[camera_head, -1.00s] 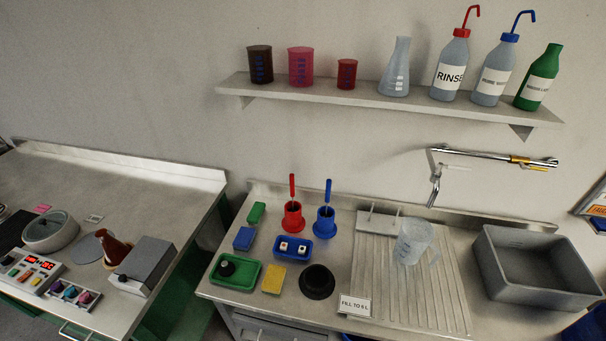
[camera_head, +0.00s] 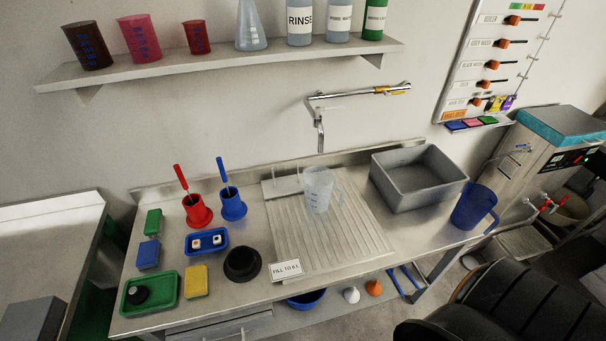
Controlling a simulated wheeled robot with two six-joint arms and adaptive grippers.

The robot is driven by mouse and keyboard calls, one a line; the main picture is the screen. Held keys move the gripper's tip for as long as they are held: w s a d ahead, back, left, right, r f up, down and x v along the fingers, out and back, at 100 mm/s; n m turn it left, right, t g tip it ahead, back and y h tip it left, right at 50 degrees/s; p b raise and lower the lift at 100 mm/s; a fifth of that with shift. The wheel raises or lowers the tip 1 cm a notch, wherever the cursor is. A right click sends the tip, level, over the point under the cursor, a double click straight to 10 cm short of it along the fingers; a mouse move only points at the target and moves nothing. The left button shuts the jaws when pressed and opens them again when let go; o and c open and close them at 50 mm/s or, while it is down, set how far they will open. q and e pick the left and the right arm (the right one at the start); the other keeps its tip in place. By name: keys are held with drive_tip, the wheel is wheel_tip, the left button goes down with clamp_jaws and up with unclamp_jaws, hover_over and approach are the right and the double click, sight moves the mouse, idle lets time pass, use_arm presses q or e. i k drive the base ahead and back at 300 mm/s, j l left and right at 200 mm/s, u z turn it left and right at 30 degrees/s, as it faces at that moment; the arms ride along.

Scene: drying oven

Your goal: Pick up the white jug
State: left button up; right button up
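The white jug (camera_head: 318,190) is a pale, see-through jug with a handle on its right side. It stands upright on the ribbed draining board (camera_head: 345,235) of the steel counter, below the wall tap. A second jug, dark blue (camera_head: 470,207), stands near the counter's right end. Neither of my grippers shows in the head view, and nothing is touching the white jug.
A grey basin (camera_head: 420,190) sits right of the draining board. The tap (camera_head: 320,135) hangs behind the white jug. A red brush holder (camera_head: 197,211), a blue one (camera_head: 232,207) and a black bowl (camera_head: 242,265) stand to its left. A black ribbed object fills the lower right.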

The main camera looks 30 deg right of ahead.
sight(318, 181)
drive_tip(key=j+z, duration=0.15)
drive_tip(key=j, duration=0.35)
drive_tip(key=k+j+z, duration=0.2)
drive_tip(key=j, duration=0.25)
drive_tip(key=j+z, duration=0.15)
drive_tip(key=j, duration=0.35)
drive_tip(key=k+j+z, duration=0.2)
drive_tip(key=j, duration=0.25)
drive_tip(key=i+j, duration=0.05)
drive_tip(key=i, duration=0.05)
